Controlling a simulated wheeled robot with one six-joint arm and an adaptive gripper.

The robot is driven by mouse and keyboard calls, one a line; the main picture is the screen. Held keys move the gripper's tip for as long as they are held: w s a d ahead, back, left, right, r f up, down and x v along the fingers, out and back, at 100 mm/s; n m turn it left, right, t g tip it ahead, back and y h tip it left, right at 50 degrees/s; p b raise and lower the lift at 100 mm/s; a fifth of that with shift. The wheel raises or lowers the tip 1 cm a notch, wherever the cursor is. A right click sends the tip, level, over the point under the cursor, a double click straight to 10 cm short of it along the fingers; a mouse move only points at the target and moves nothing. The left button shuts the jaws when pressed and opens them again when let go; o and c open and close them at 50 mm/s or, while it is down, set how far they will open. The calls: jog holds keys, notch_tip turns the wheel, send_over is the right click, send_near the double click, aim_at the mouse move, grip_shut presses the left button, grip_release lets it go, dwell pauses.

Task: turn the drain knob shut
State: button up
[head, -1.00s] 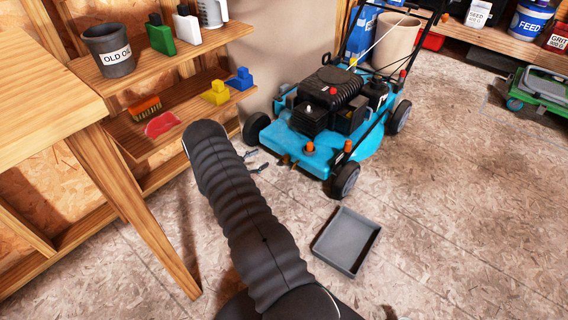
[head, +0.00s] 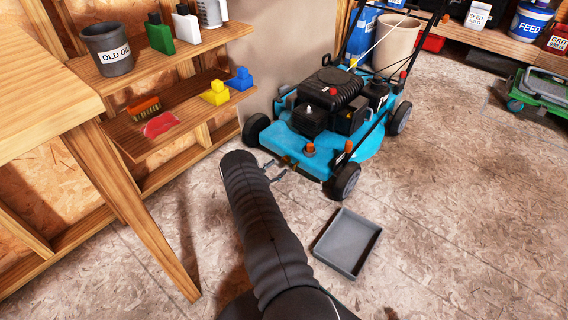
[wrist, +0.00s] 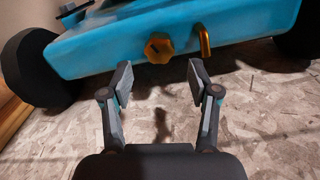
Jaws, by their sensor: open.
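The drain knob (wrist: 159,47) is a brass-orange lobed knob on the front face of the blue mower deck (wrist: 100,48) in the wrist view. A bent brass spout (wrist: 203,40) sticks out just right of it. My gripper (wrist: 159,82) is open and empty, its two fingers pointing at the deck with the knob ahead and between them, slightly above the fingertips. The fingers do not touch the knob. In the head view my gripper (head: 273,171) is at the front of the blue mower (head: 330,115), and the knob is small there.
A grey tray (head: 347,242) lies on the floor right of my arm. A wooden shelf (head: 185,108) with bottles and coloured items stands at the left, near a wooden bench (head: 40,75). A mower wheel (wrist: 35,68) flanks the deck. Open floor lies to the right.

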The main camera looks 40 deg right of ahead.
aim_at(284, 162)
jog(key=shift+w+d, duration=0.15)
jog(key=shift+d, duration=1.2)
jog(key=shift+w+d, duration=0.1)
jog(key=shift+d, duration=1.2)
jog(key=shift+c, duration=0.3)
jog(key=c, duration=1.1)
jog(key=shift+b, duration=0.4)
